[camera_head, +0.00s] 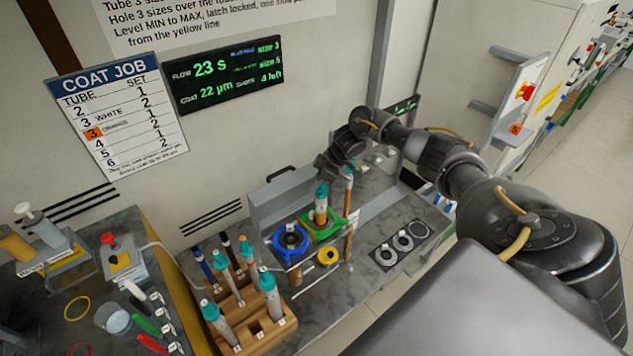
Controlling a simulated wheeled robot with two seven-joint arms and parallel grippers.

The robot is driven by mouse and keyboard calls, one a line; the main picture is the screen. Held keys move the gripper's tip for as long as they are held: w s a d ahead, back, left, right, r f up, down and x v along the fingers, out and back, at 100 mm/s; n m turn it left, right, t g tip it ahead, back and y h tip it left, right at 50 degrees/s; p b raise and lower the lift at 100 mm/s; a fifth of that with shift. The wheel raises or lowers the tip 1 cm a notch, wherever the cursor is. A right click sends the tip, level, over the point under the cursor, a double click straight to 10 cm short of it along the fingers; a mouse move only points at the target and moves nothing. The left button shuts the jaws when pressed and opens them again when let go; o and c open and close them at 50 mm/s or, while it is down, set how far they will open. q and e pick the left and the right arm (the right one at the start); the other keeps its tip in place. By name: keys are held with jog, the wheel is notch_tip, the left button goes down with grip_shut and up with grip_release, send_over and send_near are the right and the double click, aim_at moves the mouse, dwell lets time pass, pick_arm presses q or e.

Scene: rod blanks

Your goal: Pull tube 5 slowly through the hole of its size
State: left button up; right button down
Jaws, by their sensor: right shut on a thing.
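My right gripper (323,177) is shut on the teal top of a tube (321,207) with an orange-brown lower part. The tube stands upright at a green square-framed hole (322,229); its lower end is hidden, so I cannot tell how deep it sits. No number is readable on it. Beside it are a blue ring hole (291,240) and a smaller yellow ring hole (327,256). A thin copper-coloured rod (348,232) with a teal top stands just right of the held tube. My left gripper is out of view.
A wooden rack (262,342) holds several teal-topped tubes and dark rods at the front. A wall display (222,78) reads 23 s and 22 µm. A coat job sheet (120,112) highlights row 3.

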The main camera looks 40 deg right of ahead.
jog(key=shift+r, duration=0.2)
notch_tip(320, 180, up, 11)
jog(key=p, duration=0.7)
jog(key=shift+p, duration=0.3)
dwell(0.6)
notch_tip(320, 180, up, 10)
dwell(1.6)
jog(key=shift+r, duration=1.75)
